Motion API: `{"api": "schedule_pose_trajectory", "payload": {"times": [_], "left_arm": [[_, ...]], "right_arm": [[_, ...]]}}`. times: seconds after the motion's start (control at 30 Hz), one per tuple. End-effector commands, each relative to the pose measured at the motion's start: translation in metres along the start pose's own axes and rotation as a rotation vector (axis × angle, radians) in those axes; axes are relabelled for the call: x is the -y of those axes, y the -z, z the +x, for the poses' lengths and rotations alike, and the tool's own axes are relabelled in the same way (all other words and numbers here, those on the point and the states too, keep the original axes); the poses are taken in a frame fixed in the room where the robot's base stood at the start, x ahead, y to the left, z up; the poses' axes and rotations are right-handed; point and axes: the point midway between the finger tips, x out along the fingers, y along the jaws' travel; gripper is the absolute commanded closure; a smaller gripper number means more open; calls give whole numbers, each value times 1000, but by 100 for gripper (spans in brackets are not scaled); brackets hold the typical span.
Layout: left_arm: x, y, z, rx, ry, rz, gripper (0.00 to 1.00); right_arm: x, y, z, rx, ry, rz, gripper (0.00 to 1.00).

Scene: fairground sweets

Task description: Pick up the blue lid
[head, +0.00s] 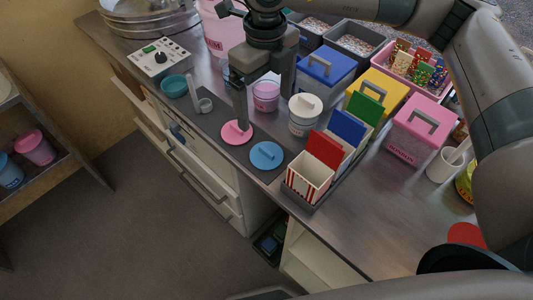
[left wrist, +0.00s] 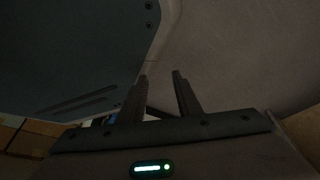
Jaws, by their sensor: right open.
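The blue lid (head: 267,155), a flat disc with a small raised bar handle, lies on the dark mat at the counter's front. The pink lid (head: 231,137) lies just left of it, with a similar handle. My right gripper (head: 243,127) points straight down, and its fingers overlap the pink lid in the head view, up and left of the blue lid. It is open, with its fingers seen nearly edge-on. Whether it touches the pink lid cannot be told. My left gripper (left wrist: 161,82) is open and empty in the left wrist view; the blue lid is not visible there.
A striped box with a red flap (head: 307,182) stands close right of the blue lid. A white-lidded jar (head: 304,116) and a pink jar (head: 266,96) stand behind. Blue, yellow and pink bins crowd the right.

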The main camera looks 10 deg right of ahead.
Motion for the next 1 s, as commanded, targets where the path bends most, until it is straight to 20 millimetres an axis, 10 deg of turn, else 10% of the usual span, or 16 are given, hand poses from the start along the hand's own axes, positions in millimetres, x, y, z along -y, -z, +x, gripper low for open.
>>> {"api": "schedule_pose_trajectory", "payload": {"times": [1.0], "left_arm": [[18, -104, -47, 266, 20, -3, 69]], "right_arm": [[0, 1, 114, -3, 0, 0, 10]]}}
